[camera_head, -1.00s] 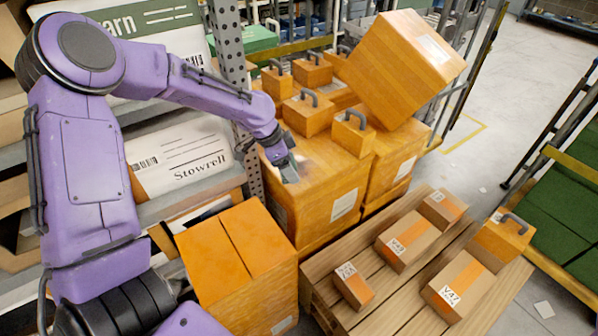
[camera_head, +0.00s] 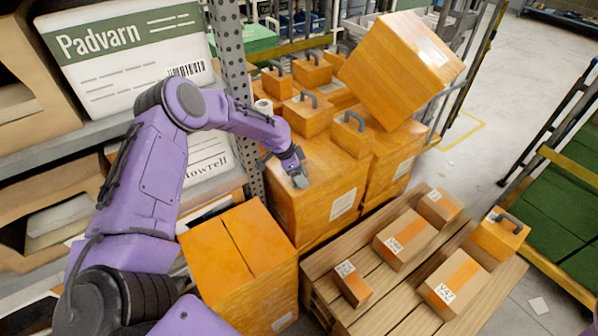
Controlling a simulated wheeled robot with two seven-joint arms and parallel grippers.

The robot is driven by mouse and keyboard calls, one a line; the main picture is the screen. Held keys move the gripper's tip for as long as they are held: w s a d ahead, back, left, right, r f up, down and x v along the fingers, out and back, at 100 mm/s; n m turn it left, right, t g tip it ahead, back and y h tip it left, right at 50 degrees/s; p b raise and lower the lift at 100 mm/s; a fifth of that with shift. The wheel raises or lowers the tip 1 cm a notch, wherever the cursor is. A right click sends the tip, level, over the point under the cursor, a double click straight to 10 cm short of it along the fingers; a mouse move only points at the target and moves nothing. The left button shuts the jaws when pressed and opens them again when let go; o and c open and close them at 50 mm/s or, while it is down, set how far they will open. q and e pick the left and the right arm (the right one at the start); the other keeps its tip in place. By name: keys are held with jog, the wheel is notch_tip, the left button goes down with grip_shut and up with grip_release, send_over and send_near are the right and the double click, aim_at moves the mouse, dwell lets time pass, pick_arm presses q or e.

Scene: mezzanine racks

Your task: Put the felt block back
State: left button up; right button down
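My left gripper (camera_head: 294,170) comes in from the left and points down over the top of a large orange box (camera_head: 325,200). Its fingers are around a small grey-green block (camera_head: 300,179), which looks like the felt block. The block is at the box top's near left part; I cannot tell whether it touches the surface. The fingers hide part of it. My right gripper is not in view.
Orange handled blocks (camera_head: 308,115) and a tilted orange carton (camera_head: 402,65) stand behind. A perforated rack post (camera_head: 229,60) is close to my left arm. A pallet (camera_head: 385,285) with small cartons lies at right. A closed orange carton (camera_head: 240,265) stands in front.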

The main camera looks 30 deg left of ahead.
pick_arm(q)
jog(key=shift+f, duration=0.2)
jog(key=o, duration=0.9)
jog(key=shift+o, duration=0.2)
jog(key=shift+r, duration=0.15)
jog(key=shift+r, duration=0.3)
jog(key=b+v, duration=0.2)
jog(key=v, duration=0.9)
jog(key=shift+s+a+r, duration=0.15)
jog(key=shift+r, duration=0.1)
